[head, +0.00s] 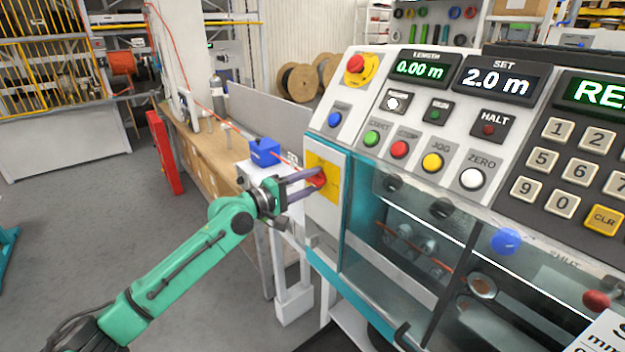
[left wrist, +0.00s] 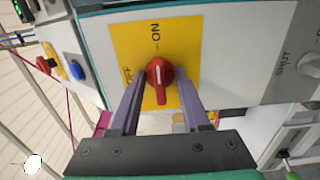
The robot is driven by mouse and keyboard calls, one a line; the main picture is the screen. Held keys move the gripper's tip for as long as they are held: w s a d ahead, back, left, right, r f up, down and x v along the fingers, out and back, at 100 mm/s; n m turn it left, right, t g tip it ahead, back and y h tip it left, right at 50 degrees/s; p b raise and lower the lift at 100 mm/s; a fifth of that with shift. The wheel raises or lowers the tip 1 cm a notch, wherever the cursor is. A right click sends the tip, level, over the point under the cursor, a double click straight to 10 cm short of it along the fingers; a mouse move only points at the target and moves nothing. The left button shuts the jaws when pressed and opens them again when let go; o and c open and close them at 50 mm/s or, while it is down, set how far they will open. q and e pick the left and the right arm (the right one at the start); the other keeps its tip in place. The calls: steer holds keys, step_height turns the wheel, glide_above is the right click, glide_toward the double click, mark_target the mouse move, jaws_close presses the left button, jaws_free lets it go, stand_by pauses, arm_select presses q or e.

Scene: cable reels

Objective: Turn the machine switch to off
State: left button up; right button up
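The machine switch is a red rotary knob (head: 318,180) on a yellow plate (head: 327,163), on the left end face of the machine. In the left wrist view the knob (left wrist: 159,73) has a white mark and lines up with the ON label; the other, partly hidden label is to its left on the plate (left wrist: 128,42). My left gripper (head: 312,182) is at the switch. Its two purple fingers (left wrist: 160,92) stand on either side of the knob, with narrow gaps seeming to show, so it looks open around it. My right gripper is out of view.
The machine's sloped panel (head: 446,107) has several buttons, displays and a red emergency stop (head: 355,64). A clear cover (head: 413,235) is below it. Open floor lies at left.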

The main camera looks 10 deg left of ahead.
arm_select(q)
steer(key=shift+c, duration=1.3)
steer(key=shift+r+n+p, duration=0.1)
steer(key=shift+n+p, duration=0.4)
steer(key=shift+p, duration=0.15)
steer(key=shift+n+p, duration=1.25)
steer(key=shift+n, duration=0.15)
steer(key=shift+n+p, duration=2.3)
steer(key=shift+n, duration=0.3)
steer(key=shift+n+p, duration=1.65)
steer(key=shift+n, duration=0.95)
steer(key=shift+f+n, duration=0.2)
steer(key=shift+n, duration=0.9)
steer(key=o, duration=0.7)
steer(key=shift+n, duration=0.5)
steer(key=shift+o, duration=1.3)
